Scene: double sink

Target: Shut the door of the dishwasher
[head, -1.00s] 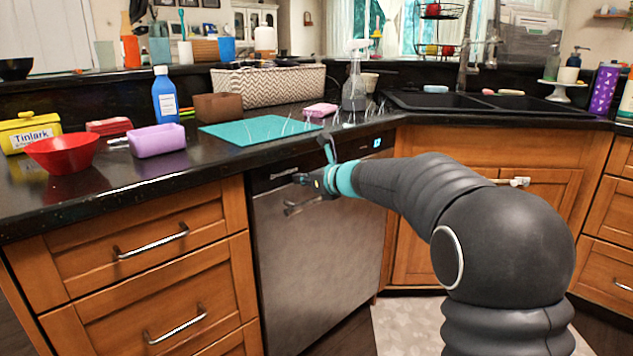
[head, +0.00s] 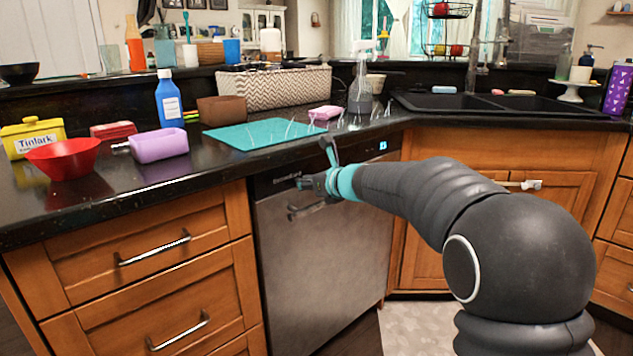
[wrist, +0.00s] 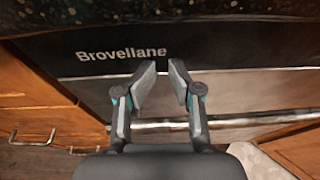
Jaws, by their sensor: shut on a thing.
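The dishwasher (head: 318,265) has a steel front and a dark top strip with a small lit display. Its door stands upright under the counter and looks flush or nearly so; a small gap cannot be ruled out. The exact contact is hidden.
Wooden drawers (head: 150,275) with bar handles are left of the dishwasher, and sink cabinets (head: 440,255) are right of it. The dark counter (head: 215,165) above holds a teal board (head: 262,134), a purple box (head: 158,144) and a red bowl (head: 65,158). A mat (head: 425,325) lies on the floor.

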